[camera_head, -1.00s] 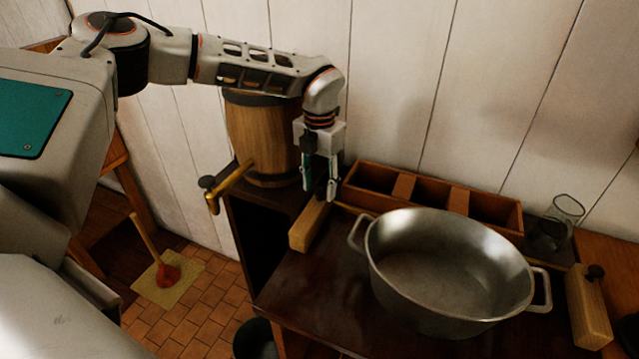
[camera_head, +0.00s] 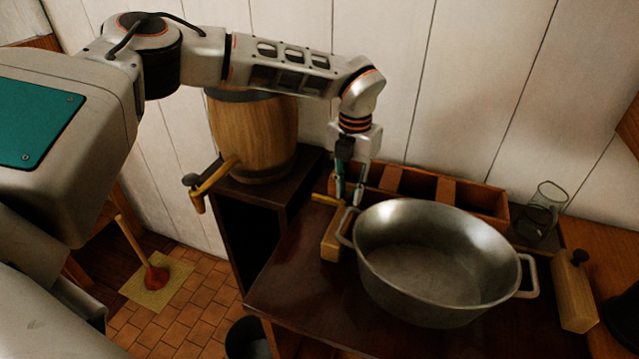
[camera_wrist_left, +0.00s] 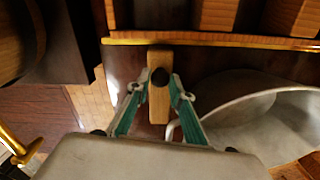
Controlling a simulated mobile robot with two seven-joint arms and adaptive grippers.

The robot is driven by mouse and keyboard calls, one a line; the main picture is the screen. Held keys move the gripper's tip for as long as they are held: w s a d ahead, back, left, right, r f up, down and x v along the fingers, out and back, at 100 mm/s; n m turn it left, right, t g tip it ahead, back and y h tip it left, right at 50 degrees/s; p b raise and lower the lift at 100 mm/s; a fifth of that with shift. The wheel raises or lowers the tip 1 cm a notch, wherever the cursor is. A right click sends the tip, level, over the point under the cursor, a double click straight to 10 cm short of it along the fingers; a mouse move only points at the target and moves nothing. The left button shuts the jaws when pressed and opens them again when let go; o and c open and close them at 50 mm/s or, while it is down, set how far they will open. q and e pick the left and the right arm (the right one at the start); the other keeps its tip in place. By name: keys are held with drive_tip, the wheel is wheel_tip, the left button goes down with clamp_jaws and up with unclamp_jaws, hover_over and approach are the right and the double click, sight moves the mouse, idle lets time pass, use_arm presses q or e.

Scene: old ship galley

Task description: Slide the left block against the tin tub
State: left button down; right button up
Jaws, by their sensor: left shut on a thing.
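The left block (camera_head: 331,240) is a pale wooden bar standing on the dark counter beside the tin tub's left handle. The tin tub (camera_head: 405,302) is a grey oval with two handles. My left gripper (camera_head: 348,198) is shut on the block at its dark knob. In the left wrist view, the fingers (camera_wrist_left: 160,88) flank the block (camera_wrist_left: 159,104), with the tub (camera_wrist_left: 262,122) close on its right. Whether block and handle touch cannot be told. A second block (camera_head: 572,290) with a dark knob stands beyond the tub's right handle.
A wooden box with compartments (camera_head: 478,208) lies behind the tub along the wall. A glass (camera_head: 541,212) stands at the right back. A barrel (camera_head: 254,138) with a brass tap (camera_head: 212,182) stands at the left. The counter's front left (camera_head: 290,288) is clear.

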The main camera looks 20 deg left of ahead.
use_arm(q)
drive_tip(key=d, duration=0.4)
drive_tip(key=shift+w+d, duration=0.1)
drive_tip(key=shift+w, duration=0.1)
drive_tip(key=c, duration=1.8)
unclamp_jaws()
wheel_tip(320, 180, up, 12)
drive_tip(key=shift+r, duration=0.1)
drive_tip(key=shift+s, duration=0.1)
